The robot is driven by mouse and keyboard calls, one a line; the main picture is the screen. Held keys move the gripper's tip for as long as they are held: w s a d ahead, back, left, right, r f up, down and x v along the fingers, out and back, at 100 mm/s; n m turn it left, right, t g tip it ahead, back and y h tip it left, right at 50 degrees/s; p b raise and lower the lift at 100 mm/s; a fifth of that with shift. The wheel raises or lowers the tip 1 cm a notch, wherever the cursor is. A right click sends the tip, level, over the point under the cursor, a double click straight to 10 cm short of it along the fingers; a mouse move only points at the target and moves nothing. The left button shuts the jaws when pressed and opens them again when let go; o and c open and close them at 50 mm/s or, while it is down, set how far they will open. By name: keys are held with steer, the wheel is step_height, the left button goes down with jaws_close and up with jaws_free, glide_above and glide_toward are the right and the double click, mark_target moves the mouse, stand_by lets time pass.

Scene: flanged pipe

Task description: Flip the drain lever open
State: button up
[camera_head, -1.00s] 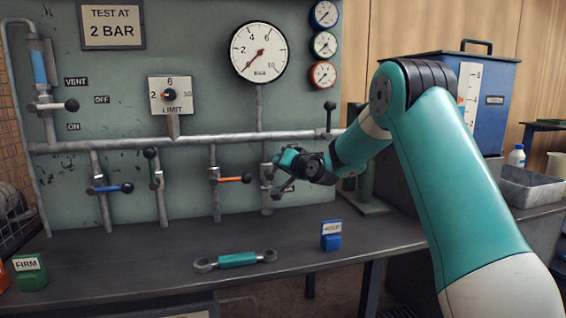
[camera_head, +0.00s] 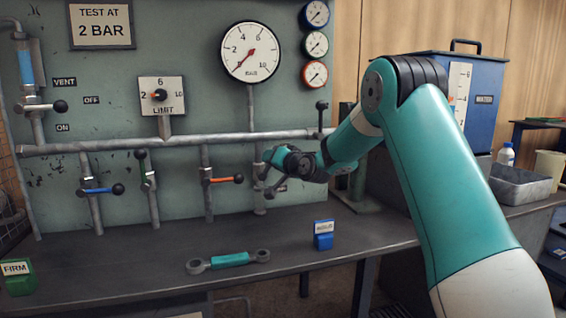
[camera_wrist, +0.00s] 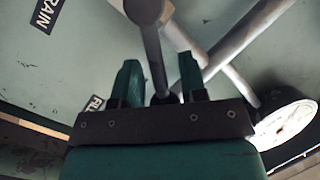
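The drain lever (camera_wrist: 152,45) is a dark grey rod in the wrist view, running from a round hub at the top down between my fingers to a dark knob. A DRAIN label (camera_wrist: 45,12) is on the panel beside it. My gripper (camera_wrist: 159,64) is open, with one finger on each side of the lever and a gap visible on both sides. In the head view my gripper (camera_head: 268,168) is at the rightmost vertical pipe (camera_head: 259,200), and mostly hides the valve there.
An orange lever (camera_head: 225,180) and a blue lever (camera_head: 99,190) are on pipes to the left. A horizontal pipe (camera_head: 190,141) runs above. On the bench lie a teal-handled wrench (camera_head: 230,260) and a blue labelled block (camera_head: 323,238).

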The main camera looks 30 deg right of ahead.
steer(key=s+d+r, duration=0.1)
steer(key=s+r, duration=0.1)
steer(key=s, duration=1.5)
